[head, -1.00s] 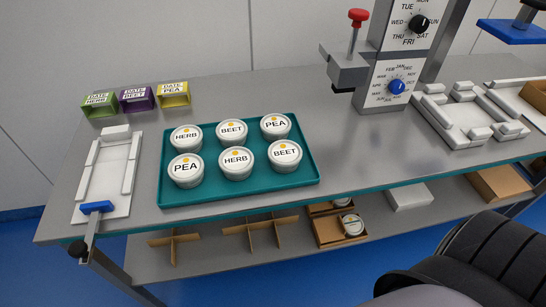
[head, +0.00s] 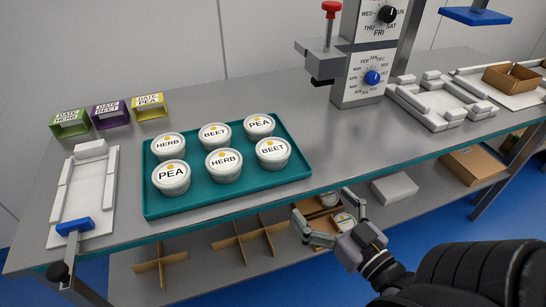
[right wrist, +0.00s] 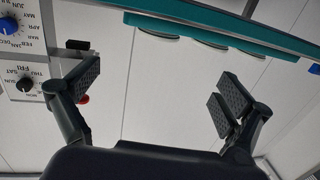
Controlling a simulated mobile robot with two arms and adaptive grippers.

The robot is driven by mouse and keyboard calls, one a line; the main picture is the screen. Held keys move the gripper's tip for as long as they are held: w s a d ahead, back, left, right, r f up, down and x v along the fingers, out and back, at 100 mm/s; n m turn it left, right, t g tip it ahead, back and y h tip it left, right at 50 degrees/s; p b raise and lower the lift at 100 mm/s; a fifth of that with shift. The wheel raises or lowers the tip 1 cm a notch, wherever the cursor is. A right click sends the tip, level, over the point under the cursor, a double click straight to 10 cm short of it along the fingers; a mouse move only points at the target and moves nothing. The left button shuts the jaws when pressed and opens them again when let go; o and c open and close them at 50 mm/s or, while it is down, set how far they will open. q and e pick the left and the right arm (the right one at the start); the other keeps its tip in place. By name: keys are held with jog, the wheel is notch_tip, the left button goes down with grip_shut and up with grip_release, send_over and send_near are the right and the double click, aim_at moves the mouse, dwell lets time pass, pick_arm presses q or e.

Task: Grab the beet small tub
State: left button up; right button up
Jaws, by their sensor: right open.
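Two white round tubs with BEET lids stand in a teal tray (head: 228,207) on the bench: one in the back row middle (head: 214,133), one in the front row right (head: 272,152). PEA and HERB tubs (head: 223,163) share the tray. My right gripper (head: 325,212) is open and empty, in front of the bench edge, below and right of the front beet tub. Its spread fingers (right wrist: 157,88) also show in the right wrist view with nothing between them. A teal edge crosses the top of that view. My left gripper is out of view.
A dial stand with a red knob (head: 331,10) stands behind and right of the tray. A white fixture with a blue clamp (head: 75,224) lies left. Green, purple and yellow labelled bins (head: 110,114) sit at the back. Cardboard dividers (head: 250,240) are on the lower shelf.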

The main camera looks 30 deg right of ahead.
jog(key=p, duration=0.2)
send_near(283, 159)
jog(key=w, duration=0.5)
jog(key=shift+w+r, duration=0.1)
jog(key=shift+r, duration=0.1)
jog(key=shift+w+f, duration=0.1)
jog(key=shift+w, duration=0.55)
jog(key=shift+w+d+f+b, duration=0.15)
jog(key=shift+w+b, duration=0.15)
jog(key=shift+w, duration=1)
jog(key=shift+w+d+f+b, duration=0.15)
jog(key=shift+w+b, duration=0.1)
jog(key=shift+w, duration=1.1)
jog(key=shift+r, duration=0.1)
jog(key=c, duration=1.4)
